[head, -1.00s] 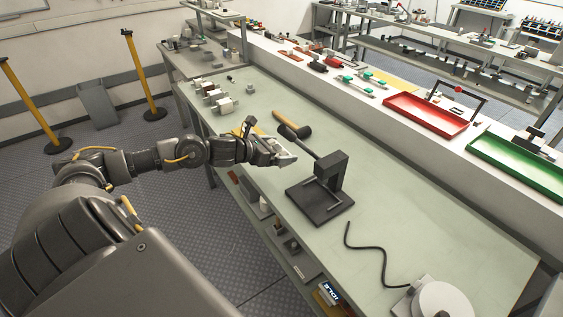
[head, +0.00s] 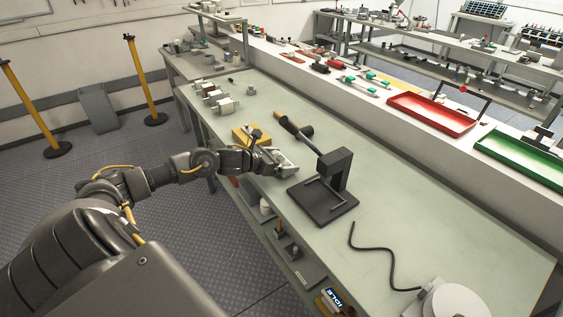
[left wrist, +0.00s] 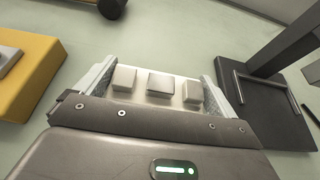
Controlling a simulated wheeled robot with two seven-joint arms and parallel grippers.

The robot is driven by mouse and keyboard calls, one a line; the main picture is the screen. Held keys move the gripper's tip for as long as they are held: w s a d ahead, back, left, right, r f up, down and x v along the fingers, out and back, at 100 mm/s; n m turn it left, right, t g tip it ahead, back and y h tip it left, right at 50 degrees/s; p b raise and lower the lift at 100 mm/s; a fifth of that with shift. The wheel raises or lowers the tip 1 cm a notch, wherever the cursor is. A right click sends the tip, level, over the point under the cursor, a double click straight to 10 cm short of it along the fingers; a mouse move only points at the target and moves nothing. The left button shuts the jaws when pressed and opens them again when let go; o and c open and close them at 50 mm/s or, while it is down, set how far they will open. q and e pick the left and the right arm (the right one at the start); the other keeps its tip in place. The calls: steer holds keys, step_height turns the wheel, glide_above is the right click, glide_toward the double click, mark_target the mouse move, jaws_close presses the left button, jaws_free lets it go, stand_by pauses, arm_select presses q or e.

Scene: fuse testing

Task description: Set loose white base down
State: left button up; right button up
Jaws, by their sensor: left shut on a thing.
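The white base (left wrist: 160,85) is between the two fingers of my left gripper (left wrist: 158,92) in the left wrist view. It is a pale block with three raised blocks on top. My left gripper is shut on it, and in the head view the gripper (head: 281,165) is low over the green-grey bench (head: 420,215). I cannot tell whether the base touches the bench top. My right gripper is not in view.
A black press-like stand (head: 322,202) is close to the right of my left gripper. A black cable (head: 372,250) lies to the right. Red (head: 432,112) and green (head: 520,150) trays sit on the ledge.

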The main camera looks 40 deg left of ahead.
arm_select(q)
steer(key=shift+f, duration=0.1)
steer(key=o, duration=0.8)
